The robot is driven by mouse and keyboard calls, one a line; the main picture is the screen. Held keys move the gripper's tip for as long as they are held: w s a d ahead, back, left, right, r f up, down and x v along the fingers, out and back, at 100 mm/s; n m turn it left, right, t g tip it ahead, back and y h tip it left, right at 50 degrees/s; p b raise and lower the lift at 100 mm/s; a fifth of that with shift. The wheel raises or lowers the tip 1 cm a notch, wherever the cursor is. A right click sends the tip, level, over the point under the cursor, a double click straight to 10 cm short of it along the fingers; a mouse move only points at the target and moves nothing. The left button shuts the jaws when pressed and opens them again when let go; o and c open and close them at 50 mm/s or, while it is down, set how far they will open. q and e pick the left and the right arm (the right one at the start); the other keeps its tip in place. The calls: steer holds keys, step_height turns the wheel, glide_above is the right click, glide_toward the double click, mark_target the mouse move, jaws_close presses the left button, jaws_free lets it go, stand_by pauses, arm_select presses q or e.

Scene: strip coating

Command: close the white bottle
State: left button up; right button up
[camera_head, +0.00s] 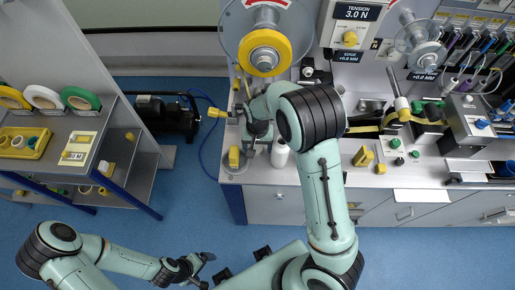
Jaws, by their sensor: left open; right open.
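A white bottle (280,153) stands on the workbench, just below my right arm's wrist links. Its upper part is partly hidden by my arm, so I cannot tell whether a cap is on it. My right gripper (243,134) is open over the bench's left end, to the left of the bottle and apart from it. I see nothing held in its jaws. My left gripper (205,268) is open and empty over the floor at the lower middle, well away from the bench.
The workbench (270,172) carries a yellow block (234,157), a yellow roll (264,53) and machine parts at the right. A shelf (88,172) with coloured tape rolls stands at the left. A black pump (165,114) sits between them. Blue floor is open below.

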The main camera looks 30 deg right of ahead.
mark_target(257, 148)
steer(key=shift+c, duration=0.2)
steer(key=c, duration=1.1)
steer(key=shift+r, duration=0.15)
arm_select(q)
steer(key=w+r+p, duration=0.2)
steer(key=r, duration=0.1)
steer(key=shift+w, duration=0.35)
arm_select(e)
step_height(257, 148, up, 20)
steer(key=shift+f, duration=0.1)
